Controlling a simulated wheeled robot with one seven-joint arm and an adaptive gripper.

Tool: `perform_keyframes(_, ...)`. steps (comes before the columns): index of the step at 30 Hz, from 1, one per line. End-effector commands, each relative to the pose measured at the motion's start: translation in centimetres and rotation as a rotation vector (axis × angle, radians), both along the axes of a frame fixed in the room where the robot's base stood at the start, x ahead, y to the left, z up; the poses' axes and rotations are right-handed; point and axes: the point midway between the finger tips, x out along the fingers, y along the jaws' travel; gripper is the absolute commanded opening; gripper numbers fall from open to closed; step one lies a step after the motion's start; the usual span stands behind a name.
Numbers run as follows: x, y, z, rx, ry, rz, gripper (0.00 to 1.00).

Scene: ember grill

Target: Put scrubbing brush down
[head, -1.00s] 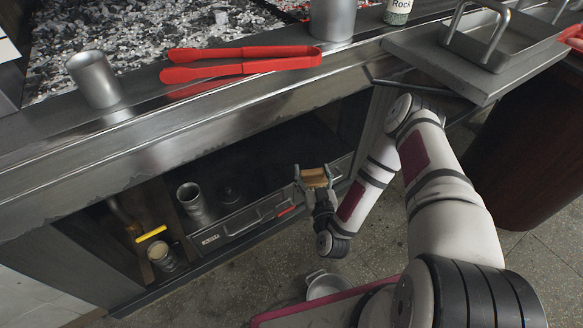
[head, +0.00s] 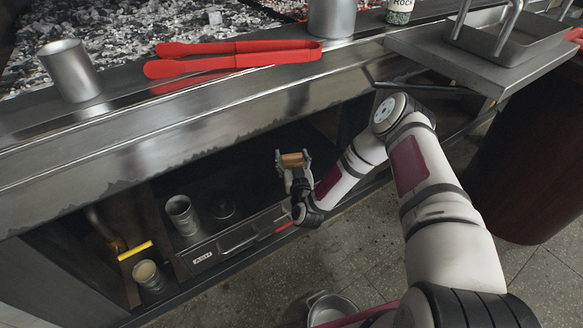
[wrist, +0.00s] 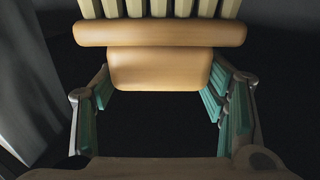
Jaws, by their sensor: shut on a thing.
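The scrubbing brush (head: 293,159) is a small tan wooden block held between the fingers of my gripper (head: 293,163). In the wrist view the brush (wrist: 160,67) has a rounded wooden body with a row of pale bristles at the top edge. The teal finger pads of my gripper (wrist: 160,95) press on both sides of its lower block. In the head view the gripper is in front of the dark open shelf under the grill counter, right of the metal cups. No surface shows touching the brush.
Red tongs (head: 235,58) lie on the counter above. A pot (head: 330,308) is on the floor.

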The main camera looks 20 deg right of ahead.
Motion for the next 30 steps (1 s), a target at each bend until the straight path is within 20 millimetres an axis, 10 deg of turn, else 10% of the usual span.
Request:
perform_keyframes(24, 0.4, 0.0, -3.8, 0.0, -0.001, 0.0, 0.33)
perform_keyframes(25, 0.4, 0.0, -3.8, 0.0, 0.0, 0.0, 0.7)
perform_keyframes(30, 0.4, 0.0, -3.8, 0.0, 0.0, 0.0, 0.86)
